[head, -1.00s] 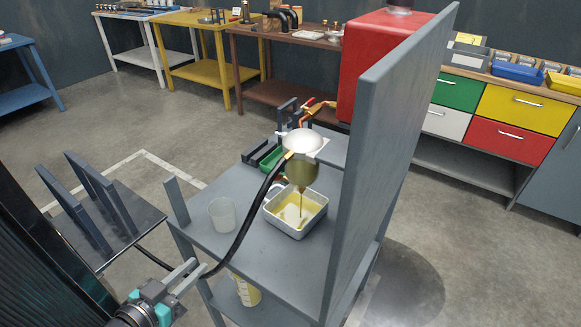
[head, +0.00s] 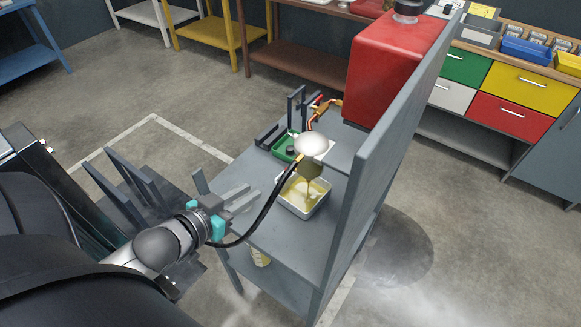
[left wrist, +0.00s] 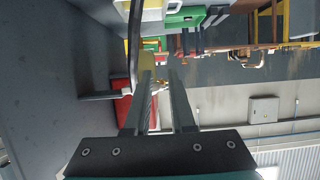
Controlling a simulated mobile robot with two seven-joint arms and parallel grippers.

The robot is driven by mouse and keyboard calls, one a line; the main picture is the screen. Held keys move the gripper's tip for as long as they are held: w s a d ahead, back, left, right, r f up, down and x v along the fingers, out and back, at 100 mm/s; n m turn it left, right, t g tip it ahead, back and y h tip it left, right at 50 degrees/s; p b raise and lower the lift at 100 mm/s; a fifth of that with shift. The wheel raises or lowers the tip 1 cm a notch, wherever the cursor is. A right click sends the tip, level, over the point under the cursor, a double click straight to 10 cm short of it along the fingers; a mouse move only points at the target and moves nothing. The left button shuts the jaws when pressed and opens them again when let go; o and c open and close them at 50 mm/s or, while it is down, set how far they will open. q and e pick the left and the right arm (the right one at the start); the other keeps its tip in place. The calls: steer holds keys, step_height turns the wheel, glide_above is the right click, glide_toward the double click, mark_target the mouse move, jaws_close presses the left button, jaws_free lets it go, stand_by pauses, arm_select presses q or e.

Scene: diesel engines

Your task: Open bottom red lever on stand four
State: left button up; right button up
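The stand (head: 285,232) is grey and carries a red tank (head: 385,75) in front of an upright panel. Small red levers (head: 318,100) show on copper-coloured pipework left of the tank; they are too small to tell top from bottom. My left gripper (head: 250,196) is at the stand's near-left side, well short of the pipework. Its fingers are apart and empty, as the left wrist view shows (left wrist: 160,78). My right gripper is out of view.
A black hose (head: 262,215) curves close by my left gripper up to a pale round funnel (head: 311,145). Yellowish liquid runs into a white tray (head: 318,203) below. A green tray (head: 284,148) lies behind. Grey upright plates (head: 125,185) stand left of the stand.

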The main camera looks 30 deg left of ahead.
mark_target(285, 170)
arm_select(q)
steer(key=b+x, duration=0.2)
steer(key=x, duration=1.2)
steer(key=shift+w, duration=0.2)
steer(key=shift+c, duration=0.3)
jaws_close()
